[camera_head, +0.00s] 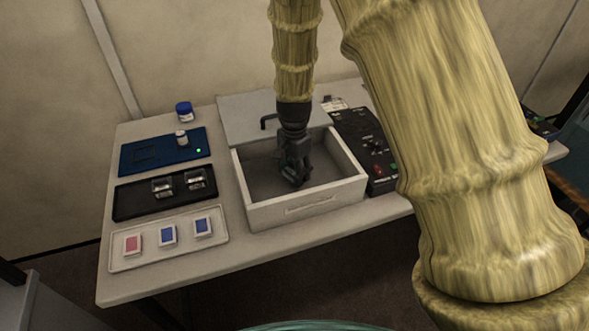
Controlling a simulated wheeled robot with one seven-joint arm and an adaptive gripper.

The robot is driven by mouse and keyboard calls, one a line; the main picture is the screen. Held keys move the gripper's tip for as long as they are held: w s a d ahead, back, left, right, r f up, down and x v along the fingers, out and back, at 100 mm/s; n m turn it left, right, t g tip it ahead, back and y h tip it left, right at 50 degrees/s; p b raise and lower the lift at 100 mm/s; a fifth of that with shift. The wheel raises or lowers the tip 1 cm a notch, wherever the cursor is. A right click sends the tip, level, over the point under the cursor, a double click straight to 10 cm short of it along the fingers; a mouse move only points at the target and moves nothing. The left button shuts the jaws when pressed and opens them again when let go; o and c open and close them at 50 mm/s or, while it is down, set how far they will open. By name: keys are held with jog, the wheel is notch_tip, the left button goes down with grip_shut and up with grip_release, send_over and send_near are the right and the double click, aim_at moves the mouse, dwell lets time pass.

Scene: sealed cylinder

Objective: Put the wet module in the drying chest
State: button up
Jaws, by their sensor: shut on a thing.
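The drying chest (312,209) is a white open-topped box in the middle of the table, with a grey floor inside. My gripper (298,183) points down into the chest, its fingers low inside the walls. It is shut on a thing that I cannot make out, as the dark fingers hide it. Whether that thing touches the chest floor cannot be told. Two small clear-and-dark pieces (163,187) (196,179) sit on a black tray (140,203) to the left. I cannot tell which thing is the wet module.
A pale tray (152,259) holds one red card (133,243) and two blue cards (168,235) (203,227). A blue panel (140,157) bears a small jar (181,138). A blue-lidded jar (184,112) stands behind. A black control box (365,150) is close on the chest's right.

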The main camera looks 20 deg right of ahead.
jog(key=o, duration=1.1)
jog(key=shift+f, duration=0.15)
notch_tip(320, 180, up, 12)
jog(key=shift+r+b, duration=0.15)
jog(key=shift+b, duration=0.35)
